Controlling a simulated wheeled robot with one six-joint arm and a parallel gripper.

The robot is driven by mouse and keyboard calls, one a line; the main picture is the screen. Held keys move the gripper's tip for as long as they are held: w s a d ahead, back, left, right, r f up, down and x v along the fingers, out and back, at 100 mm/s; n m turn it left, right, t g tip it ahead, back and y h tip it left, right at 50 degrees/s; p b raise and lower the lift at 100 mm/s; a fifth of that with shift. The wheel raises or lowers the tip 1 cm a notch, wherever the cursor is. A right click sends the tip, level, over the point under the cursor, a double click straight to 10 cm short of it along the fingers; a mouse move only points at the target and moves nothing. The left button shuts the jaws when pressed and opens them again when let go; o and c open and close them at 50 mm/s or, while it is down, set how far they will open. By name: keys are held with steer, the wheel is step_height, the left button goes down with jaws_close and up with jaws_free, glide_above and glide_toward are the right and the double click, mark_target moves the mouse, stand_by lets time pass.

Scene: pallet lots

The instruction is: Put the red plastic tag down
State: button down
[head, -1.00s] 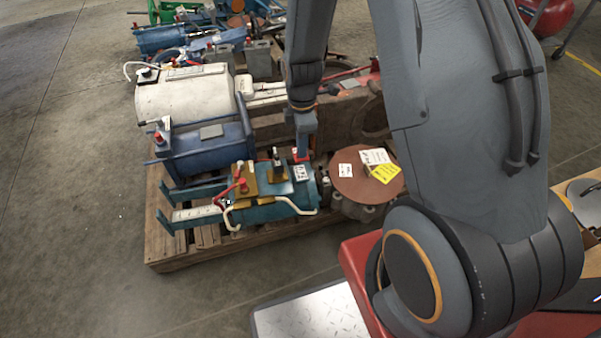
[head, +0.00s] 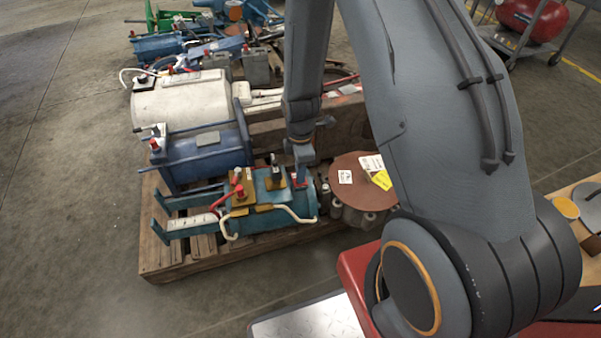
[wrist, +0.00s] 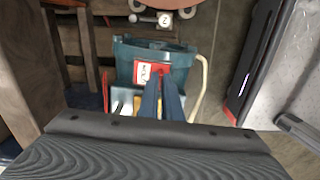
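The red plastic tag shows in the wrist view (wrist: 140,72) as a small red piece with a white, black-marked face at my fingertips. My gripper (wrist: 163,78) has its two narrow fingers close together on the tag's red upper part. In the head view my gripper (head: 301,180) points down at the right end of the teal cylinder-shaped motor (head: 268,215); only a bit of the tag shows there. The tag is over or against the motor's top; I cannot tell if it touches.
The motor lies on a wooden pallet (head: 165,262) with a blue motor (head: 205,152), a white tank (head: 180,100) and a brown round disc (head: 350,190). A yellow-and-white label is on the disc. Clear concrete floor (head: 70,190) lies to the left.

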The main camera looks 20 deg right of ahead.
steer(key=c, duration=2)
jaws_free()
steer(key=shift+f, duration=0.1)
step_height(320, 180, up, 12)
steer(key=p, duration=0.3)
steer(key=s+a+r+m, duration=0.3)
steer(key=s+a+r, duration=0.15)
steer(key=r, duration=0.35)
steer(key=s+a+r+m, duration=0.3)
steer(key=s+a+r, duration=0.15)
steer(key=r, duration=0.25)
steer(key=s+a+r+m, duration=0.1)
steer(key=s+r+m, duration=0.1)
steer(key=s+r, duration=0.1)
steer(key=s+a+r+m, duration=0.1)
steer(key=s+r+m, duration=0.1)
steer(key=s, duration=0.4)
steer(key=s+a+r+m, duration=0.1)
steer(key=s+r+m, duration=0.1)
steer(key=s+r, duration=0.2)
steer(key=shift+s+a+m+y, duration=0.3)
steer(key=shift+s+m, duration=0.1)
steer(key=shift+s, duration=0.15)
